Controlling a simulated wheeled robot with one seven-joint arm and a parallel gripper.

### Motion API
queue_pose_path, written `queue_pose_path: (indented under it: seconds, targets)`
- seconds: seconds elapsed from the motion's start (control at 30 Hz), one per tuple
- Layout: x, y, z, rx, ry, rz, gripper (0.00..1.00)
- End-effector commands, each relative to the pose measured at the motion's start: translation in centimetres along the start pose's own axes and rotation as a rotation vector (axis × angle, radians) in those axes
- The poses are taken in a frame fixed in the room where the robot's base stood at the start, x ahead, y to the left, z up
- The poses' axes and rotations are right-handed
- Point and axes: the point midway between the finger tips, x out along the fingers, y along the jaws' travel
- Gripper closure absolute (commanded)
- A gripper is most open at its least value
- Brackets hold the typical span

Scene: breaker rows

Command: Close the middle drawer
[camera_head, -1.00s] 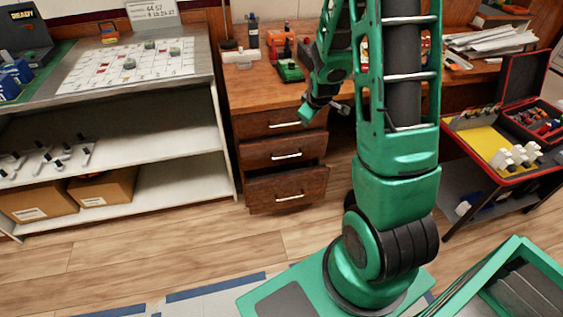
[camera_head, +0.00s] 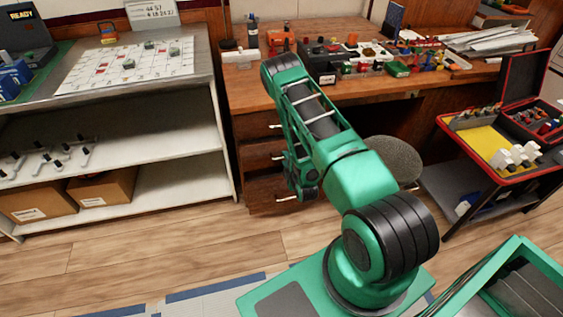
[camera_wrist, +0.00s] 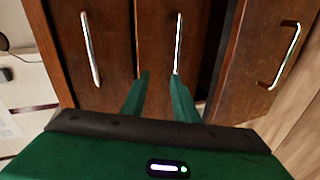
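A wooden desk has a stack of drawers, partly hidden behind my arm in the head view. The middle drawer (camera_head: 254,157) has a metal bar handle; in the wrist view, which is turned sideways, the middle drawer front (camera_wrist: 160,35) is in the centre with its handle (camera_wrist: 178,45). My gripper (camera_wrist: 161,82) is open and empty, its two green fingers apart in front of this drawer. The right fingertip is close to the handle's end; I cannot tell whether it touches. How far the middle drawer stands out is unclear.
The top drawer (camera_wrist: 70,40) is at the left in the wrist view. The bottom drawer (camera_wrist: 245,50) is at the right, with a dark gap beside it. A round grey stool seat (camera_head: 392,160) is right of my arm. A white shelf unit (camera_head: 160,135) stands left.

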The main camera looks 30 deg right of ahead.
Motion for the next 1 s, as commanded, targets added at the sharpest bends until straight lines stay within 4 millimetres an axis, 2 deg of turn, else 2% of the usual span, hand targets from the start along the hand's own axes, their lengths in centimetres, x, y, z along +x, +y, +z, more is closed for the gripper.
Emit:
queue_pose_path:
  seconds: [0.03,0.2,0.33,0.47,0.57,1.0]
  targets:
    - [-0.6,-1.6,0.2,-0.023,-0.002,0.019,0.73]
    - [-2.1,-4.0,0.7,-0.090,-0.012,0.092,0.73]
    - [-2.8,-4.8,0.9,-0.114,-0.019,0.122,0.73]
    - [-2.5,-5.0,0.9,-0.122,-0.022,0.132,0.73]
    - [-1.3,-4.7,1.0,-0.122,-0.022,0.133,0.73]
    - [5.9,-3.8,1.1,-0.121,-0.023,0.132,0.73]
